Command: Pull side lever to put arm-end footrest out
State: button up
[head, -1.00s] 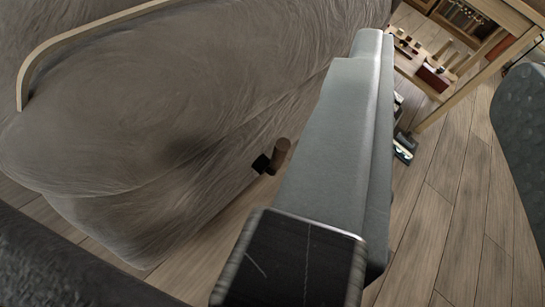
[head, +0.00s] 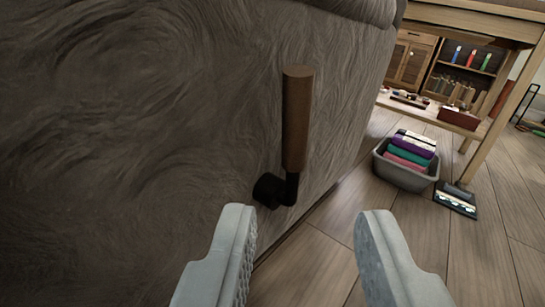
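The side lever (head: 297,120) has a brown wooden handle standing upright on a black bent mount (head: 272,191). The mount is fixed to the side of the grey-brown furry recliner (head: 150,110), which fills the left of the head view. My gripper (head: 305,225) is open, with its two pale grey fingers spread apart at the bottom of the view. The fingertips show below the lever, one on each side of it in the picture. Nothing is between the fingers. The footrest cannot be made out.
A grey bin (head: 403,172) with folded coloured cloths stands on the wood floor to the right. A dark flat item (head: 456,197) lies beside it. A wooden table (head: 470,22) with a lower shelf of small items stands behind.

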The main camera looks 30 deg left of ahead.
aim_at(297, 115)
jog(key=x, duration=1.7)
jog(key=shift+w+f, duration=0.15)
jog(key=shift+w, duration=0.05)
grip_shut()
